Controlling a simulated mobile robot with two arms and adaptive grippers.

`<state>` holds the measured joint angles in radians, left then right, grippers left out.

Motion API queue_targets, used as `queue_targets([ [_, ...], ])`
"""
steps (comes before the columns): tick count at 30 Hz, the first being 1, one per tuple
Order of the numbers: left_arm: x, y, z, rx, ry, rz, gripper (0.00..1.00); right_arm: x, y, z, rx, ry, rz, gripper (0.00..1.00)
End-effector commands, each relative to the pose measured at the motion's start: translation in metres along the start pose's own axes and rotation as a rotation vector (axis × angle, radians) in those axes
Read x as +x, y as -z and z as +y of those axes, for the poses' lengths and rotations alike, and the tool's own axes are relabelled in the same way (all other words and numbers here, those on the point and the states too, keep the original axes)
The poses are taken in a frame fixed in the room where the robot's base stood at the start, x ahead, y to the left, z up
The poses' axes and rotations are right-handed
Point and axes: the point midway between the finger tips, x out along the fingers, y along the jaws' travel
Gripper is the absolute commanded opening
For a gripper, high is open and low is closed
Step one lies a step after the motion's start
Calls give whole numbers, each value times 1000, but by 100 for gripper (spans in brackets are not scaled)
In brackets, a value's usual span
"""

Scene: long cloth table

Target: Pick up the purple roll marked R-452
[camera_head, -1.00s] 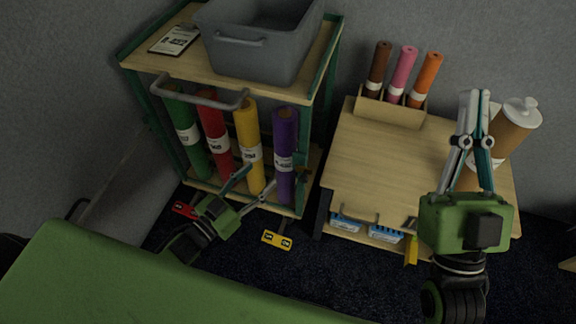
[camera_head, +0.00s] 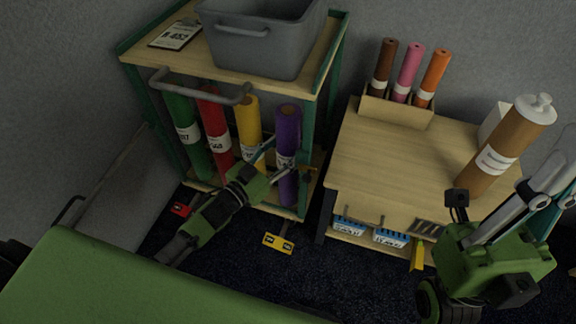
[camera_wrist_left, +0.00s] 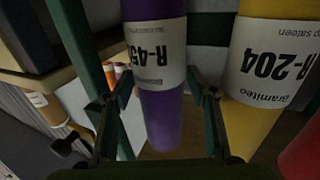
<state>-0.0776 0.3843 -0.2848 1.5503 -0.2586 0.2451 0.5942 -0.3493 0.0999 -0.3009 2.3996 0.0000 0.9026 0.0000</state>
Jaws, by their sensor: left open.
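The purple roll (camera_head: 288,150) stands upright at the right end of the row in the shelf cart. In the left wrist view its white label reads R-45 with the last character partly hidden, and the roll (camera_wrist_left: 163,120) stands between my open left fingers. My left gripper (camera_head: 279,160) is open at the roll's label height in the head view; its fingertips (camera_wrist_left: 163,88) flank the roll in the left wrist view. I cannot tell whether they touch it. My right gripper (camera_head: 568,185) is at the right edge over the low table, its fingertips partly cut off.
A yellow roll (camera_head: 248,130) labelled R-204 stands close beside the purple one, then red (camera_head: 214,130) and green (camera_head: 183,130) rolls. A grey bin (camera_head: 262,45) sits on the cart top. The wooden table (camera_head: 390,165) holds a large brown roll (camera_head: 500,150) and several small rolls.

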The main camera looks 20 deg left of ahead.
Motion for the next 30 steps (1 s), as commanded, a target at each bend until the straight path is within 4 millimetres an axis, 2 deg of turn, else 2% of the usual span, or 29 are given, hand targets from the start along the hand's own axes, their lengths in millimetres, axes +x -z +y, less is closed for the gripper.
queue_targets([
  [4,16,-3,1,-1,-1,-2,52,-8,-2,0,-1,0,-1,0],
  [12,18,-2,0,-1,0,-3,52,-7,-2,0,-1,0,-2,0],
  [18,18,-2,0,-2,0,-3,0,-7,-2,0,0,0,-3,0],
  [30,18,5,0,-1,-2,5,0,-4,-2,0,0,0,-3,0],
])
